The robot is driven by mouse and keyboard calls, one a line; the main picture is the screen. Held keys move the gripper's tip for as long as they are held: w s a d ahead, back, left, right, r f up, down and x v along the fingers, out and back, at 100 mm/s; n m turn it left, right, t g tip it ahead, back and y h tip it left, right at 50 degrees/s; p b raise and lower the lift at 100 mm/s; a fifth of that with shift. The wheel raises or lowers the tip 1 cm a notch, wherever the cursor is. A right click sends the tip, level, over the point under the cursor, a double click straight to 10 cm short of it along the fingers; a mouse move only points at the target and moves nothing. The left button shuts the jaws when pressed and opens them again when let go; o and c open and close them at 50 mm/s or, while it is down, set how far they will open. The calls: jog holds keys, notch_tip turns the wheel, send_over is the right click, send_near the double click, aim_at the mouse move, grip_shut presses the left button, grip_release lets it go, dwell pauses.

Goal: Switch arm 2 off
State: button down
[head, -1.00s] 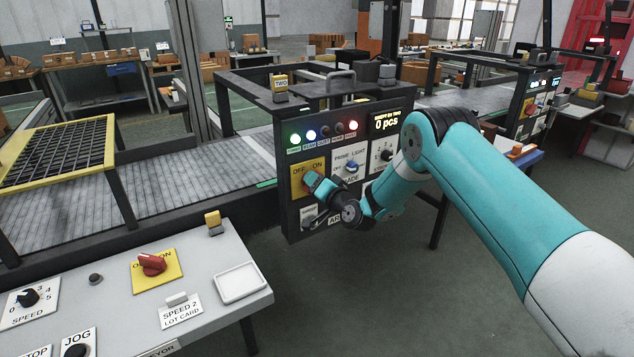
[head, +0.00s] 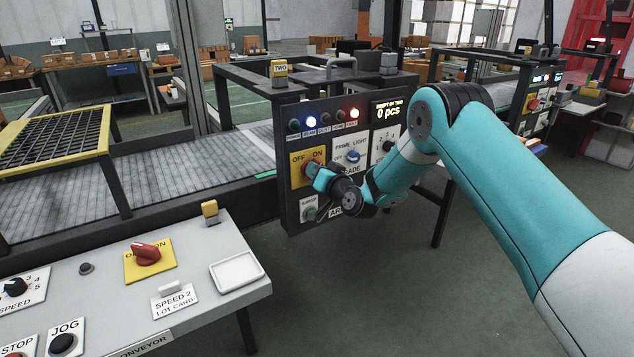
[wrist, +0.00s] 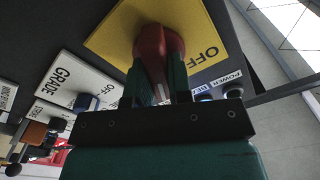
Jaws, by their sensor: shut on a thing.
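The control panel (head: 345,215) tagged TWO (head: 279,69) stands in the middle of the head view. Its yellow OFF/ON plate (head: 298,181) carries a red rotary knob (head: 309,167). My gripper (head: 316,174) is at this knob and partly covers it. In the wrist view my gripper (wrist: 158,80) is shut on the red knob (wrist: 150,42), one finger on each side, with the OFF word (wrist: 200,57) to the right. The exact knob angle is hard to tell. The POWER lamp (head: 293,124) is dark, the BEAM lamp (head: 311,122) is blue, and a right-hand lamp (head: 353,114) is red.
A blue PRIME LIGHT knob (head: 353,156) and a black dial (head: 388,146) sit close right of the plate. A conveyor desk (head: 205,290) with another red knob (head: 145,253) stands at the front left. Another panel (head: 535,105) stands farther right. The floor between is clear.

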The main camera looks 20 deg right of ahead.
jog(key=n+b, duration=0.2)
jog(key=b, duration=0.1)
jog(key=n+b, duration=0.2)
jog(key=b, duration=0.2)
jog(key=shift+a+f+n, duration=0.1)
jog(key=shift+f+n, duration=0.2)
jog(key=shift+f, duration=0.05)
jog(key=n+b, duration=0.3)
jog(key=b, duration=0.3)
jog(key=shift+s+a+n, duration=0.1)
jog(key=shift+n, duration=0.3)
jog(key=n+b, duration=0.3)
jog(key=b, duration=0.2)
jog(key=n+b, duration=0.3)
jog(key=shift+a+r+b, duration=0.1)
jog(key=shift+r+b, duration=0.1)
jog(key=shift+b, duration=0.1)
jog(key=shift+r, duration=0.1)
jog(key=c, duration=1.1)
grip_release()
jog(key=shift+o, duration=0.3)
jog(key=shift+s, duration=0.15)
